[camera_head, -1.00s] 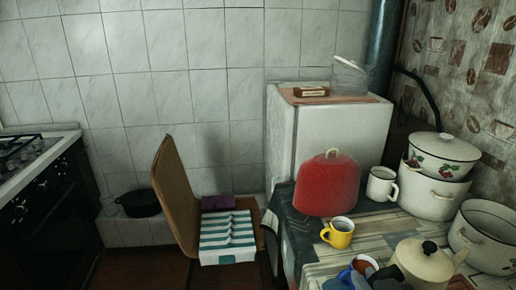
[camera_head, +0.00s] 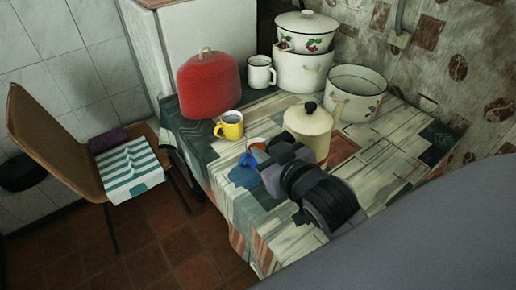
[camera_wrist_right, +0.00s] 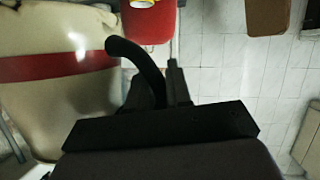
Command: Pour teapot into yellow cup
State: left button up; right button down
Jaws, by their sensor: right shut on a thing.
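The cream teapot (camera_head: 306,128) with a black lid knob stands near the right middle of the table. In the right wrist view its pale body with a red band (camera_wrist_right: 60,68) fills the left side. My right gripper (camera_head: 268,156) is at the near side of the teapot, shut on its black handle (camera_wrist_right: 136,50). I cannot tell whether the teapot touches the table. The yellow cup (camera_head: 229,126) stands upright left of the teapot, apart from it. It shows partly at the top of the right wrist view (camera_wrist_right: 143,3). My left gripper is not in view.
A blue mug (camera_head: 242,177) stands between cup and gripper, partly hidden. A red pot (camera_head: 208,84), a white mug (camera_head: 260,75), stacked white pots (camera_head: 303,72) and an open white pot (camera_head: 355,92) stand behind. The table's right part (camera_head: 415,145) is clear.

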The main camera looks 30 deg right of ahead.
aim_at(229, 128)
jog(key=z, duration=1.1)
jog(key=k+j, duration=0.25)
jog(key=j, duration=0.15)
jog(key=k+j+z, duration=0.1)
jog(key=k+j, duration=0.15)
jog(key=j, duration=0.15)
jog(key=k+j, duration=0.3)
jog(key=i+j, duration=0.1)
jog(key=i, duration=0.3)
